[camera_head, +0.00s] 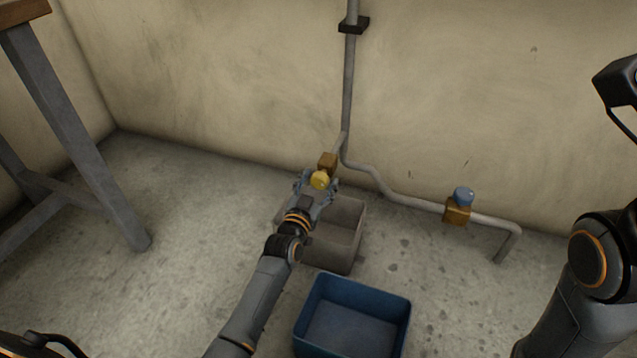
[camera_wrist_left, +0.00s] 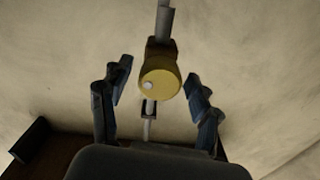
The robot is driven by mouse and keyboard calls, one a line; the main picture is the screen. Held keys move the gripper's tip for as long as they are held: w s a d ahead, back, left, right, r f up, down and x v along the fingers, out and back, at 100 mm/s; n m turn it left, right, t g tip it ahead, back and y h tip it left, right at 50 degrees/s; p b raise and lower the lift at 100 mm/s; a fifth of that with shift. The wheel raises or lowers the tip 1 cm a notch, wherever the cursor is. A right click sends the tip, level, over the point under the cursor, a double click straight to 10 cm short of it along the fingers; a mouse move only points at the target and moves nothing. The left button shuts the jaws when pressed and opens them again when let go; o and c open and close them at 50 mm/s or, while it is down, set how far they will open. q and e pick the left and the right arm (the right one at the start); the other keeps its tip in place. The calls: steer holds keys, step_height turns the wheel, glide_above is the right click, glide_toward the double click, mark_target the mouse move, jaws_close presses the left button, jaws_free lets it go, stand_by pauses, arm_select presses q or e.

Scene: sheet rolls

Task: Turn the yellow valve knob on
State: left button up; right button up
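The yellow valve knob (camera_head: 320,180) sits on a brass valve body (camera_head: 328,160) on the wall pipe. My left gripper (camera_head: 316,186) is at the knob, with its fingers on either side in the head view. In the left wrist view, the round yellow knob (camera_wrist_left: 159,84) with a pale dot lies between the spread fingers of my left gripper (camera_wrist_left: 160,90). Gaps show on both sides of it, so the fingers look open and not touching it. My right arm (camera_head: 590,270) stands at the right edge; its gripper tips are not clearly visible.
A blue knob (camera_head: 464,195) sits on another brass valve to the right. A table leg (camera_head: 85,130) stands at left.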

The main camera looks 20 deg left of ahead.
arm_select(q)
steer(key=c, duration=0.9)
